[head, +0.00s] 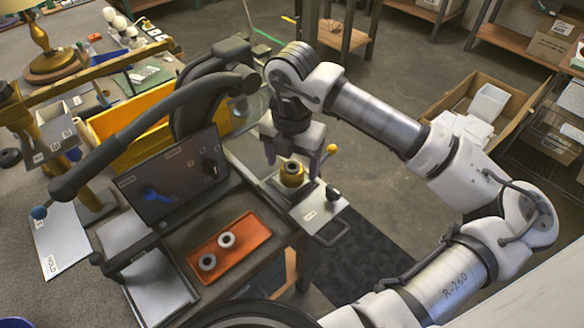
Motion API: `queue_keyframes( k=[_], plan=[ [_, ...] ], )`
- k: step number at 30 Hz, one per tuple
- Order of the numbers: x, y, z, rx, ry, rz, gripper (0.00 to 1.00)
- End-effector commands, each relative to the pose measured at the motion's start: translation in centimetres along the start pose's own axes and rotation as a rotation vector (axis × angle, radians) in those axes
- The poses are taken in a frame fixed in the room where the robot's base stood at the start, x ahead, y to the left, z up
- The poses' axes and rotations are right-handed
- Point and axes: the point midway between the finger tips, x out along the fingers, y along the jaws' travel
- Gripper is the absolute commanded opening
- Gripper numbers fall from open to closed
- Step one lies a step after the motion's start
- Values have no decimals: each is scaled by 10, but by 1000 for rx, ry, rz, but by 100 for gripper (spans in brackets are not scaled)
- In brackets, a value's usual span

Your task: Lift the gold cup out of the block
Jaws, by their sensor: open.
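The gold cup (291,176) stands upright in the dark block (304,193), on a pale plate at the right end of the bench. Its round top with a dark opening shows above the block. My gripper (293,165) points down with its fingers spread apart. One finger is to the left of the cup and the other to its right, near the height of its rim. I cannot tell whether either finger touches the cup. The cup's lower part is hidden inside the block.
A lever with a yellow knob (331,149) stands close to the right finger. An orange tray (229,247) with two grey rings lies at the front left. A dark panel (170,175) and a large black curved handle (150,110) stand to the left.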

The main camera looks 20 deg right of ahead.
Motion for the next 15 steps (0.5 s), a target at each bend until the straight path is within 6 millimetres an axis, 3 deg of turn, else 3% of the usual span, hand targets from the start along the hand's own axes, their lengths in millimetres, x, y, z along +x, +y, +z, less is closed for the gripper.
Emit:
queue_keyframes(
  k=[9,15],
  plan=[
    [6,0,0,-1,-2,0,72],
    [6,0,0,0,-1,0,46]
  ],
)
